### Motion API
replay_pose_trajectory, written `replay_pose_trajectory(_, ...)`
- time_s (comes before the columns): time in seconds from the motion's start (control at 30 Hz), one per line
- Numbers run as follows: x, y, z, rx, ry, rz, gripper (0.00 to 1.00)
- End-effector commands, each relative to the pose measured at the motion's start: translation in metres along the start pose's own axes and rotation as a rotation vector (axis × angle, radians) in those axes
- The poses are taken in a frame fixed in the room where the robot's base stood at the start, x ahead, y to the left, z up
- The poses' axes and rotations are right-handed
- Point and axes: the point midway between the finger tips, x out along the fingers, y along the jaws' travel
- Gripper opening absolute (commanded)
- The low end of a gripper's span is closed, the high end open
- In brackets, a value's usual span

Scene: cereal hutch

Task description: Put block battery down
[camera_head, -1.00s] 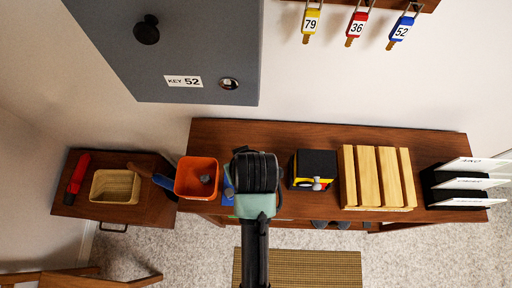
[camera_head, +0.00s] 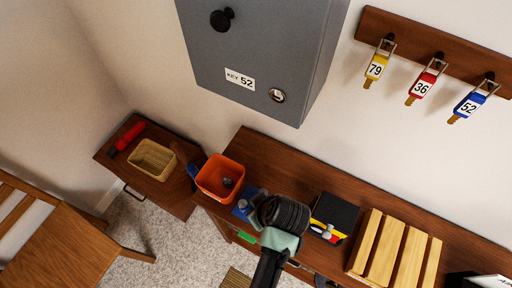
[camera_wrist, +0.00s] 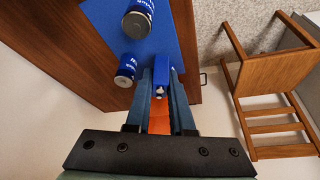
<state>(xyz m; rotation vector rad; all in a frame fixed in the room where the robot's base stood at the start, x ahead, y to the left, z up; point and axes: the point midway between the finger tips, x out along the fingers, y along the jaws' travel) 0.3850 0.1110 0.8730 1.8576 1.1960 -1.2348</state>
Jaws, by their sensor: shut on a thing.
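The block battery (camera_wrist: 161,72) is small and blue with a pale end. In the wrist view it sits between the two fingers of my gripper (camera_wrist: 161,85), which is shut on it. Two round blue-and-silver batteries (camera_wrist: 137,20) (camera_wrist: 126,70) stand on a blue mat (camera_wrist: 185,28) close to the held battery. I cannot tell whether the block battery touches the mat.
A black-and-yellow box (camera_head: 334,213) and a slatted wooden rack (camera_head: 393,248) stand to the right. A grey key cabinet (camera_head: 262,50) hangs above. A basket (camera_head: 153,160) is on the side table; a chair (camera_head: 60,245) stands at left.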

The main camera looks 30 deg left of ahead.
Motion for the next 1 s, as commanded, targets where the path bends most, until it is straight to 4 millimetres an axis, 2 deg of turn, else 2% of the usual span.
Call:
replay_pose_trajectory(0.1,0.017,-0.001,0.008,0.001,-0.002,-0.003,0.00)
replay_pose_trajectory(0.2,0.026,-0.001,0.011,0.002,-0.001,-0.001,0.00)
replay_pose_trajectory(0.6,0.032,0.000,0.013,0.001,-0.001,0.000,0.00)
replay_pose_trajectory(0.63,0.031,0.000,0.013,0.001,-0.001,0.000,0.25)
replay_pose_trajectory(0.77,0.030,0.000,0.013,0.001,-0.001,0.000,0.48)
replay_pose_trajectory(0.8,0.030,0.000,0.013,0.001,-0.001,0.000,0.51)
replay_pose_trajectory(1.0,0.030,0.000,0.013,0.001,-0.001,0.000,0.51)
